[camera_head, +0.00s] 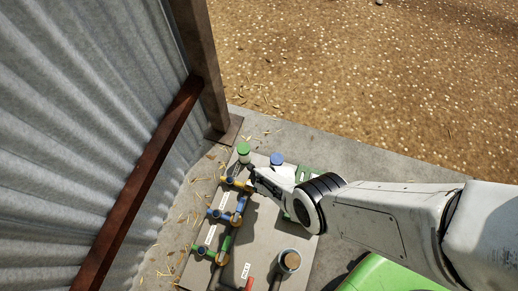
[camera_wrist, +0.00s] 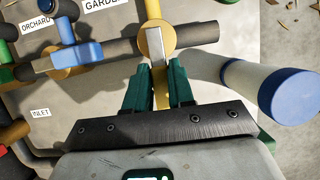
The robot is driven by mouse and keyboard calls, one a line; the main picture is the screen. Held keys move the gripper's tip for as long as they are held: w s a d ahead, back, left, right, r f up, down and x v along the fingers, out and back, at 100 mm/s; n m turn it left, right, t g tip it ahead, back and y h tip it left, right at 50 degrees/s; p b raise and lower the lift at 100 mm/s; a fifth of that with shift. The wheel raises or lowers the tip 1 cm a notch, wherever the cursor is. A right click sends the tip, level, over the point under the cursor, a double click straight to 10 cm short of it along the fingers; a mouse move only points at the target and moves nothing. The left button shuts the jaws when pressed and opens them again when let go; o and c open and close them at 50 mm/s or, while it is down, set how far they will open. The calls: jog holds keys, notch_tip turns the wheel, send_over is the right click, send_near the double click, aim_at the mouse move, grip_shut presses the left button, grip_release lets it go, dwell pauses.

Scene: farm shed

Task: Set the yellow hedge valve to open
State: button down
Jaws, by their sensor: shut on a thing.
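The yellow valve (camera_wrist: 146,38) sits on a dark grey pipe at the top middle of the wrist view. It is small in the head view (camera_head: 228,180), beside the green-capped post. Its yellow lever (camera_wrist: 161,80) points from the hub toward me, roughly across the grey pipe; a pale strip shows on its upper part. My gripper (camera_wrist: 160,85) has its dark green fingers shut on the lever, one on each side. In the head view my gripper (camera_head: 254,184) reaches the valve from the right. Any hedge label is not readable in these views.
A blue valve (camera_wrist: 82,52) stands close left, near the ORCHARD label (camera_wrist: 36,24). A white post with a blue cap (camera_wrist: 290,96) stands close right. Green-capped (camera_head: 243,149) and brown-topped (camera_head: 291,261) posts rise from the panel. A corrugated wall (camera_head: 80,110) bounds the left.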

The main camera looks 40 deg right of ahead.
jog(key=c, duration=1)
grip_release()
jog(key=shift+o, duration=0.2)
jog(key=shift+r, duration=0.1)
jog(key=p+v, duration=0.8)
jog(key=p, duration=0.1)
jog(key=shift+s+r, duration=0.1)
jog(key=shift+r, duration=0.2)
jog(key=shift+p+v, duration=1)
jog(key=shift+p, duration=0.1)
jog(key=shift+s+d, duration=0.1)
